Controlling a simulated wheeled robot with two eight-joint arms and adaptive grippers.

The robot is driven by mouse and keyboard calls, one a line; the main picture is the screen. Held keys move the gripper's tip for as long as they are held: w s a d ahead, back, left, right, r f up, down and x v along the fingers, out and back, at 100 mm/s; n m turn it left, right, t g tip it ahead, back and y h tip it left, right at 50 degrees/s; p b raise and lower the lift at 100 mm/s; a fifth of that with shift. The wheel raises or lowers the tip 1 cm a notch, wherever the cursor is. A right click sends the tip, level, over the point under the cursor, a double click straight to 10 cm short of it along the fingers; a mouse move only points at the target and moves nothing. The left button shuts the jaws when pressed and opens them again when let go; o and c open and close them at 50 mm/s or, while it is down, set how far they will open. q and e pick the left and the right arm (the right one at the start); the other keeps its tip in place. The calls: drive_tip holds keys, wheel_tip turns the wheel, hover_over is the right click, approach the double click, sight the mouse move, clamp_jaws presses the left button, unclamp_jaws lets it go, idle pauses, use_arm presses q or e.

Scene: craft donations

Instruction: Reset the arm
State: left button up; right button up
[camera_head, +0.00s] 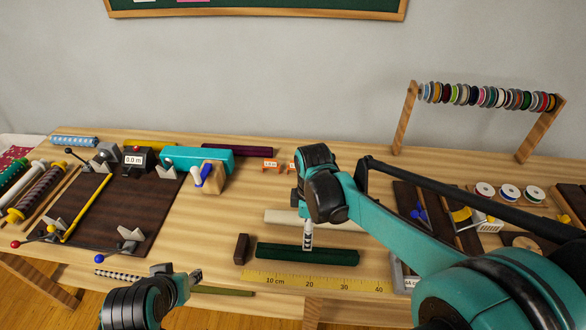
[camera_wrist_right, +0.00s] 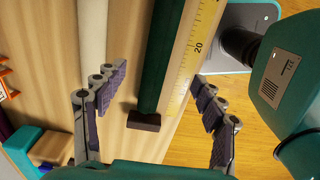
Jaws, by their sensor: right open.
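My right arm reaches in from the right in the head view, and its gripper (camera_head: 308,236) points down over the dark green bar (camera_head: 285,253) near the table's front. In the right wrist view the right gripper (camera_wrist_right: 160,82) is open and empty, its two fingers spread apart on either side of the dark green bar (camera_wrist_right: 163,60). My left gripper (camera_head: 192,279) is low at the front edge in the head view, apart from the objects on the table. Its fingers are too small and turned to tell whether they are open.
A small dark brown block (camera_head: 241,249) stands at the green bar's left end. A yellow ruler (camera_head: 320,282) runs along the front edge. A pale bar (camera_head: 280,216) lies behind. A dark board (camera_head: 125,200) with clamps is left; a ribbon rack (camera_head: 402,120) stands back right.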

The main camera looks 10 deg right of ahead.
drive_tip(key=s+d+r+m+t, duration=0.2)
drive_tip(key=s+m+t, duration=0.1)
drive_tip(key=s+m, duration=0.2)
drive_tip(key=s+d+r+m+t, duration=0.2)
drive_tip(key=s+m+t, duration=0.2)
drive_tip(key=m, duration=0.5)
drive_tip(key=shift+s+d+m, duration=0.35)
drive_tip(key=shift+s+m, duration=0.05)
drive_tip(key=shift+s, duration=0.25)
